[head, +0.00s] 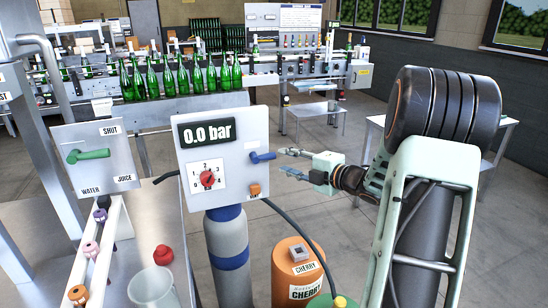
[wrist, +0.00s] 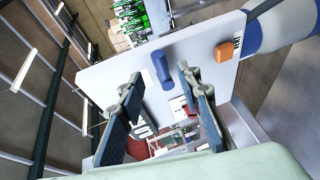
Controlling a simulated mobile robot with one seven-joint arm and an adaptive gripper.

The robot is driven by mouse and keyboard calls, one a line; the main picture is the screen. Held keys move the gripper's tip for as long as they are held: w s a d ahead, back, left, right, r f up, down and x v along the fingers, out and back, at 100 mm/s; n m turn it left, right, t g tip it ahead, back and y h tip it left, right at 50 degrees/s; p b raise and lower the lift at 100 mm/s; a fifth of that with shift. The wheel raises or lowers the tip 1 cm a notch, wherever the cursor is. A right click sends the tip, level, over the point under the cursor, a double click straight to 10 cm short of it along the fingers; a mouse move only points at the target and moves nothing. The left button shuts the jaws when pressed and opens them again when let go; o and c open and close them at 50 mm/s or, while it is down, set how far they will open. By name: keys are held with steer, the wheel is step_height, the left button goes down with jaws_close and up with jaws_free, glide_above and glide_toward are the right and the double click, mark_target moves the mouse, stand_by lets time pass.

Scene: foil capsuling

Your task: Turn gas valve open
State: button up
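The gas valve is a blue lever (head: 262,157) on the right side of a light grey panel (head: 230,190). In the head view the lever points right, roughly level. The panel's display (head: 206,132) reads 0.0 bar. My gripper (head: 284,162) is just right of the lever, fingers pointing at it. In the wrist view the lever (wrist: 161,68) shows beyond and between the two spread fingers (wrist: 162,108). The gripper is open and empty. I see no clear contact with the lever.
An orange button (head: 255,190) is below the lever. A red dial knob (head: 207,179) is on the panel. A blue-grey cylinder (head: 228,245) stands underneath. A dark hose (head: 300,232) runs to the right. An orange cherry drum (head: 296,270) stands below my gripper.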

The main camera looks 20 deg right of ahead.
mark_target(272, 157)
steer(key=x, duration=0.6)
steer(key=shift+w+f+p, duration=0.1)
steer(key=shift+w+p, duration=0.05)
steer(key=shift+p, duration=0.15)
jaws_close()
